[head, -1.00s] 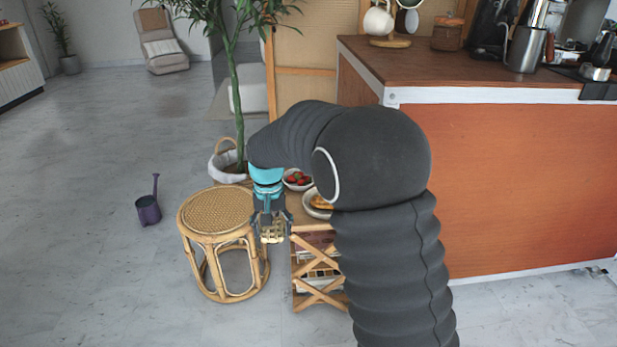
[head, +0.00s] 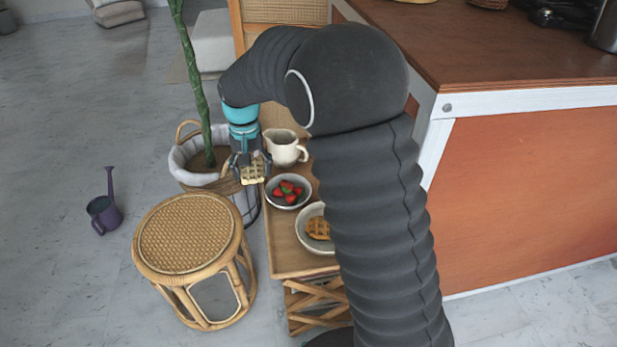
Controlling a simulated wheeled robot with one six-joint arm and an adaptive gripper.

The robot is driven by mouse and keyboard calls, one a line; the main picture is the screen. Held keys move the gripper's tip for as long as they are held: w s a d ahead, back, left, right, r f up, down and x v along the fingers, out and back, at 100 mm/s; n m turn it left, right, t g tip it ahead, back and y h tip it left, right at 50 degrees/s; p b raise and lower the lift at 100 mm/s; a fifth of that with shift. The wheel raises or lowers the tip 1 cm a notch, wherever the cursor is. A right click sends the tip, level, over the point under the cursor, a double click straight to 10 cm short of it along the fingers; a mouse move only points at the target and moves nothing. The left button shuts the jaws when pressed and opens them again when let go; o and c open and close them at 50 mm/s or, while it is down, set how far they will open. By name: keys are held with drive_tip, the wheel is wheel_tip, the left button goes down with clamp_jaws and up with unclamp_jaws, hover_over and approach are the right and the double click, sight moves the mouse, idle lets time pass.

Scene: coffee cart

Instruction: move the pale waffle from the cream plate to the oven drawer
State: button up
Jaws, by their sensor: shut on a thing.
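My gripper (head: 252,163) is shut on the pale waffle (head: 253,173) and holds it in the air. In the picture they are just left of the small wooden table's far end, in front of the plant basket. A bowl-like plate (head: 302,231) on the table holds a browner waffle (head: 318,228), partly hidden behind my arm. I cannot tell whether this is the cream plate. No oven drawer shows in this view.
The wooden side table (head: 287,258) also bears a bowl of strawberries (head: 288,191) and a cream jug (head: 286,150). A rattan stool (head: 187,235) stands left of it. A plant basket (head: 185,165) stands behind. A counter (head: 500,60) fills the right. Floor at left is clear around a purple watering can (head: 104,212).

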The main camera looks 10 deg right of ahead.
drive_tip(key=d, duration=1.3)
drive_tip(key=d+f, duration=0.1)
drive_tip(key=d, duration=0.5)
drive_tip(key=shift+d+f+p, duration=0.1)
drive_tip(key=shift+d+p, duration=0.2)
drive_tip(key=shift+w+a+f, duration=0.1)
drive_tip(key=shift+f, duration=0.25)
drive_tip(key=shift+d+f, duration=0.2)
drive_tip(key=shift+f, duration=2.35)
drive_tip(key=shift+f, duration=0.1)
drive_tip(key=o, duration=0.9)
drive_tip(key=shift+c, duration=0.2)
